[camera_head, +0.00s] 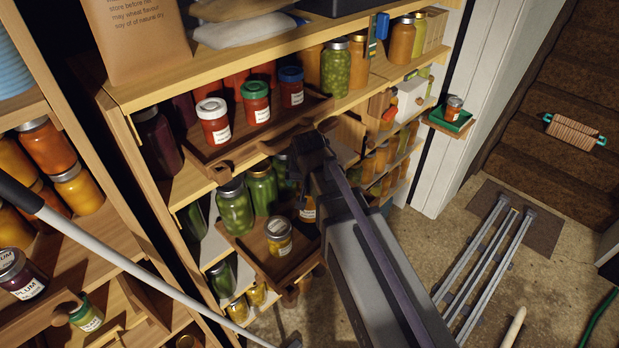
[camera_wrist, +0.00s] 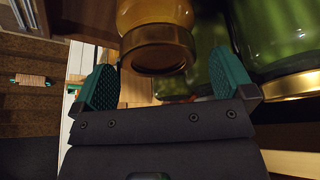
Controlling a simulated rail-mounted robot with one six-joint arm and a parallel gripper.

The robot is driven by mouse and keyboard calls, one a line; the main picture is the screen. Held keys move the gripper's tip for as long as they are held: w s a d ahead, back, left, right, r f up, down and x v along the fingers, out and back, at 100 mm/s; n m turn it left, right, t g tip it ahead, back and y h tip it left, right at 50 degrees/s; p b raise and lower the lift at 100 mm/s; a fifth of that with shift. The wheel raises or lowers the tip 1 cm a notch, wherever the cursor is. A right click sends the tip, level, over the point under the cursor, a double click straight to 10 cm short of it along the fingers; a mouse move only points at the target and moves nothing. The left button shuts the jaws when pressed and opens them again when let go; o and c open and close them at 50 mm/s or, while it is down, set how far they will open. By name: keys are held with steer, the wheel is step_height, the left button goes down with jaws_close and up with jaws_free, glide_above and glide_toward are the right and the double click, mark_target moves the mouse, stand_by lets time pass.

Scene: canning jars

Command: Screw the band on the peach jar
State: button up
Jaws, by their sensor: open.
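My gripper (camera_wrist: 163,76) is open, its two green ribbed pads apart in the wrist view. An amber jar (camera_wrist: 152,14) is just beyond the pads, with its brass-coloured rim (camera_wrist: 158,36) facing the gap between them. I cannot tell whether that rim is a band or how it sits. In the head view, an amber jar with a white label (camera_head: 307,212) is partly hidden by my arm, and a yellow jar with a metal lid (camera_head: 278,236) stands on the lower wooden tray (camera_head: 267,262). No label reads as peach. My fingertips are hidden in the head view.
Green jars (camera_head: 235,208) crowd beside the amber one; a large green jar (camera_wrist: 280,40) is close to the right pad. An upper tray edge (camera_head: 222,168) holds red jars (camera_head: 213,122) above. A jar on a small side shelf (camera_head: 454,108) stands apart to the right.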

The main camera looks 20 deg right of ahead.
steer(key=p+v, duration=0.8)
steer(key=v, duration=0.2)
steer(key=shift+p, duration=0.35)
steer(key=shift+s, duration=0.15)
steer(key=s+d+f+n+g+y+b, duration=0.1)
steer(key=s+f+n+g+b, duration=0.2)
steer(key=s+f+b, duration=0.3)
steer(key=s+f+g, duration=0.1)
steer(key=s, duration=0.3)
steer(key=shift+s+f+b, duration=0.15)
steer(key=shift+f+b, duration=0.15)
steer(key=shift+f, duration=0.05)
